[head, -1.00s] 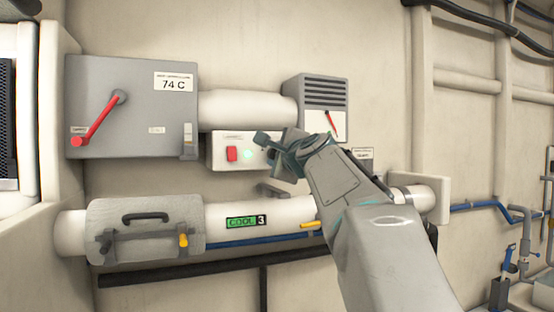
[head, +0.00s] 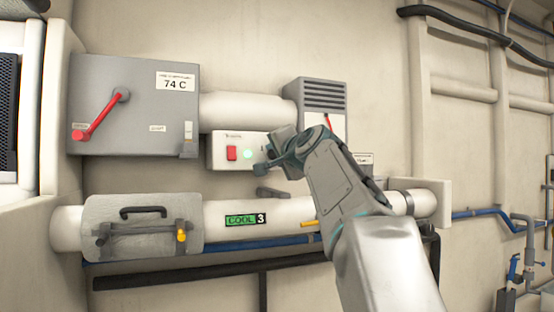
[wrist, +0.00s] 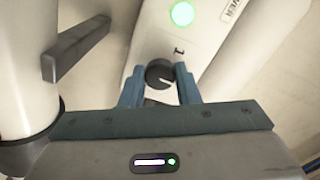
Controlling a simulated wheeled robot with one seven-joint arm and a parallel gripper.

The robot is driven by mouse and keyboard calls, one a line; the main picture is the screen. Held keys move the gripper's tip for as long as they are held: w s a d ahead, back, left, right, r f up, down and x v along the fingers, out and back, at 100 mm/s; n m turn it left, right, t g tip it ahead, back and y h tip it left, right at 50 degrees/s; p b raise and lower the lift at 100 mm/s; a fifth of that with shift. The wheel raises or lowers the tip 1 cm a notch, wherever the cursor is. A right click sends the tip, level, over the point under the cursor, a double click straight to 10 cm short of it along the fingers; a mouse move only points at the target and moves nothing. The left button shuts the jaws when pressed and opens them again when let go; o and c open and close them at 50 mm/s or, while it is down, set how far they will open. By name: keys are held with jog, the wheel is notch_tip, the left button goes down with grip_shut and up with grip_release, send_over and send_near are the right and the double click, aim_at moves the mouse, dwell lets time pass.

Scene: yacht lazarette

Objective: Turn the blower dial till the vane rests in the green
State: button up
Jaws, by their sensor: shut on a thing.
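The black blower dial (wrist: 159,73) with a white pointer line is on the white control box (wrist: 207,45) in the wrist view. My gripper (wrist: 157,84) is shut on it, one blue finger on each side. In the head view my gripper (head: 268,162) is at the right part of the control box (head: 221,165), and it hides the dial. The red vane (head: 328,122) shows on the white gauge face (head: 312,119) under a grey louvred vent (head: 322,92). My arm covers the lower part of that face, and I see no green band on it.
The control box carries a red switch (head: 231,153) and a lit green lamp (head: 248,154). A grey box with a red lever (head: 100,115) is to the left. Below runs a white pipe (head: 285,213) with a dark handle (head: 272,192) close under my gripper.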

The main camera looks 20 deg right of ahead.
jog(key=shift+n, duration=0.3)
dwell(0.4)
jog(key=o, duration=1)
jog(key=shift+c, duration=0.2)
jog(key=shift+s, duration=0.15)
jog(key=s+b, duration=0.4)
jog(key=s, duration=0.9)
jog(key=shift+s, duration=0.3)
